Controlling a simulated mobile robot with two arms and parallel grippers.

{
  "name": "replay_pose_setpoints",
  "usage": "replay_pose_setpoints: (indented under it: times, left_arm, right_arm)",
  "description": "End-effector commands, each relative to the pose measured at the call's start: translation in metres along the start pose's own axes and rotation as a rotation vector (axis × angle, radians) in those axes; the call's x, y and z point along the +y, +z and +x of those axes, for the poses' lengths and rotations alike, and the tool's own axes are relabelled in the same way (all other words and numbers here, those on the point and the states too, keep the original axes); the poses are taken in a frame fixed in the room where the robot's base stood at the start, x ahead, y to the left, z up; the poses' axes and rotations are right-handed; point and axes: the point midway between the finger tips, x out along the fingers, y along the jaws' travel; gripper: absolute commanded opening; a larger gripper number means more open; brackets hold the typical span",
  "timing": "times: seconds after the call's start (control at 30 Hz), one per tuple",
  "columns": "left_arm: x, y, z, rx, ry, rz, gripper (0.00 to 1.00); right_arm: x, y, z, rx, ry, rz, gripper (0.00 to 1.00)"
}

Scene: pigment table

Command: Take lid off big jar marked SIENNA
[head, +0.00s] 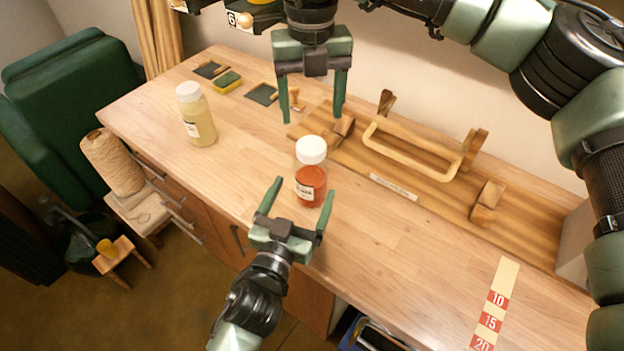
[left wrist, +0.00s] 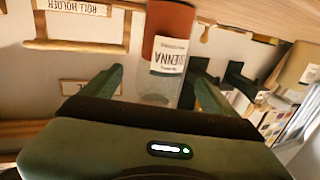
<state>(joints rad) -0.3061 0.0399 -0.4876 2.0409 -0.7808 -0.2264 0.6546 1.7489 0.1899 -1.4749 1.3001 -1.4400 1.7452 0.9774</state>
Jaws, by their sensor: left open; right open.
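The big jar (head: 312,187) stands upright on the table, clear with orange-red pigment low inside and a white lid (head: 311,149) on top. Its label reads SIENNA, upside down, in the left wrist view (left wrist: 169,58). The lid is not visible in that view. My left gripper (head: 302,187) is open at the jar's near side, its fingers to either side of the jar in the picture. I cannot tell whether they touch it. My right gripper (head: 312,119) is open and empty, fingers pointing down, above and behind the lid in the picture.
A pale yellow jar with a white lid (head: 198,120) stands to the left. A wooden roll holder (head: 410,155) fills the back of the table. A sponge (head: 228,82) and dark pads (head: 262,94) lie at the back left. A numbered strip (head: 497,299) lies at the right front.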

Motion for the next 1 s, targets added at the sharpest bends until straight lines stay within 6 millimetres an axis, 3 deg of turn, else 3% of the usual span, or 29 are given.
replay_pose_setpoints:
  times: [0.2, 0.4, 0.77, 0.87, 1.0]
  left_arm:
    - [-0.001, -0.002, 0.036, 0.003, 0.000, 0.001, 0.89]
    - [0.000, -0.001, 0.058, 0.000, -0.001, 0.000, 0.89]
    - [-0.001, 0.000, 0.064, -0.001, -0.001, -0.001, 0.89]
    - [-0.001, 0.000, 0.063, -0.001, -0.001, -0.001, 0.66]
    - [-0.001, 0.000, 0.063, -0.001, -0.001, -0.001, 0.27]
  right_arm:
    - [0.001, 0.000, 0.000, 0.001, 0.004, -0.003, 0.69]
    - [0.001, -0.001, 0.000, 0.002, 0.005, -0.004, 0.69]
    - [0.002, -0.001, 0.001, 0.002, 0.006, -0.005, 0.69]
    - [0.002, -0.001, 0.001, 0.002, 0.006, -0.005, 0.69]
    - [0.002, -0.001, 0.001, 0.002, 0.006, -0.005, 0.69]
